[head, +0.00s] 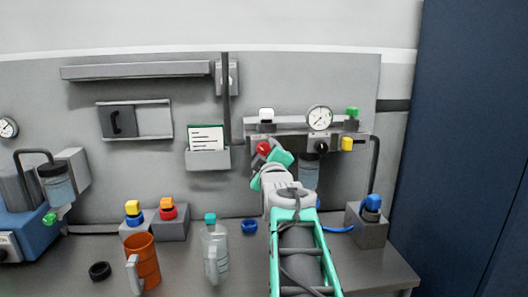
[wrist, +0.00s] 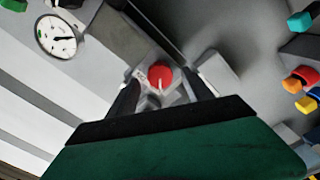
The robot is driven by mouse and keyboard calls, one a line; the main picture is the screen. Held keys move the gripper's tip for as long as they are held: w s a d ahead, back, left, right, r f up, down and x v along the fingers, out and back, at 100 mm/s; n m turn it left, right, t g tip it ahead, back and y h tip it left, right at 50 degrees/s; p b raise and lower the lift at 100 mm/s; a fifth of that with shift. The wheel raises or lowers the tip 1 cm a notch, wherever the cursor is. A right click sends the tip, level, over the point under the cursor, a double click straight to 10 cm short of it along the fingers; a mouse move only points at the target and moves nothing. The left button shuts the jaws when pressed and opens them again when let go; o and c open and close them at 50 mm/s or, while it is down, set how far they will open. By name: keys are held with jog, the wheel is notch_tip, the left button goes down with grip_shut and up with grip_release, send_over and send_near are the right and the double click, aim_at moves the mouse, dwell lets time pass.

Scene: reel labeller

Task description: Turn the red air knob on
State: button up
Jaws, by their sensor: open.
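The red air knob (head: 263,149) is on the panel, at the left lower end of the grey rail with the gauge. In the wrist view the red knob (wrist: 160,77) shows as a round red face with a pale pointer mark running downward in the picture. My gripper (head: 270,160) is close in front of the knob and partly covers it in the head view. In the wrist view my gripper (wrist: 162,88) is open, with one dark finger on each side of the knob. I cannot tell whether either finger touches it.
A round gauge (head: 319,118), a green button (head: 352,112) and a yellow knob (head: 347,144) sit to the right on the rail. A card holder (head: 208,158) is to the left. A bottle (head: 215,252) and orange mug (head: 142,262) stand on the bench below.

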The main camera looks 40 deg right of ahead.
aim_at(264, 149)
jog(key=x, duration=0.2)
jog(key=shift+w+d, duration=0.15)
jog(key=shift+w, duration=0.05)
grip_shut()
dwell(0.5)
